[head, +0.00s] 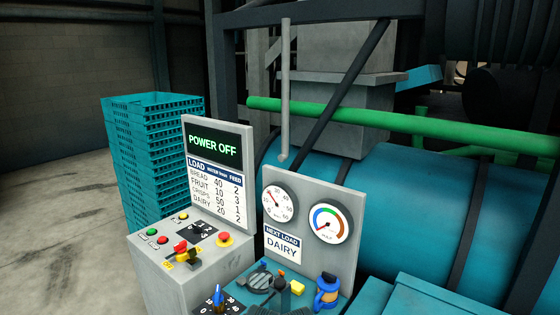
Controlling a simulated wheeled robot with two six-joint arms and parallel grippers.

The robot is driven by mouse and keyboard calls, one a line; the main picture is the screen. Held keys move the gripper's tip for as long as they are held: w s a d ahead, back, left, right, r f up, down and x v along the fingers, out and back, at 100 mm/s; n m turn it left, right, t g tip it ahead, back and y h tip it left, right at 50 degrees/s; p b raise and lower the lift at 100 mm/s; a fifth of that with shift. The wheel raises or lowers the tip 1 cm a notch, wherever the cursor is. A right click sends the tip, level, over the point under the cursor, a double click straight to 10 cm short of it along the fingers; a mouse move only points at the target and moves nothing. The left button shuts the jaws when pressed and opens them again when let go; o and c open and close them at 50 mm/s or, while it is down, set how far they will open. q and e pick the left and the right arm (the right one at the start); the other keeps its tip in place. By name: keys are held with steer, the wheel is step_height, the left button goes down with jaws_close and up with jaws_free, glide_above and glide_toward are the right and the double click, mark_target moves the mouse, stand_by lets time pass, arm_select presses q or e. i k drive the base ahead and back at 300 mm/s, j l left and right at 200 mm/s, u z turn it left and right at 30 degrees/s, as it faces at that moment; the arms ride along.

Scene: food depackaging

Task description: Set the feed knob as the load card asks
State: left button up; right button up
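The load card reading NEXT LOAD DAIRY (283,246) is on the grey gauge panel. The load table (216,190) on the cabinet's upright panel lists DAIRY with water 20 and feed 2. A blue knob (217,296) stands on a black plate with white numbers (231,307) at the bottom edge; it looks like the feed knob. Its pointer appears to point up, but the plate is partly cut off and I cannot read its setting. The screen (214,146) above the table reads POWER OFF. Neither of my grippers is in view.
The control cabinet (178,285) carries a red mushroom button (224,239), a red-and-yellow switch (181,248) and several small buttons. Two gauges (277,202) (328,223) sit on the grey panel. Teal crates (155,150) are stacked behind.

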mark_target(197, 229)
steer(key=i+j, duration=0.15)
steer(key=j, duration=0.2)
steer(key=i+j+z, duration=0.1)
steer(key=j, duration=0.3)
steer(key=i+j, duration=0.4)
steer(key=j, duration=0.35)
steer(key=i+j+z, duration=0.1)
steer(key=j, duration=0.25)
steer(key=i+j, duration=0.15)
steer(key=j, duration=0.25)
steer(key=i+j, duration=0.15)
steer(key=j, duration=0.25)
steer(key=z, duration=0.05)
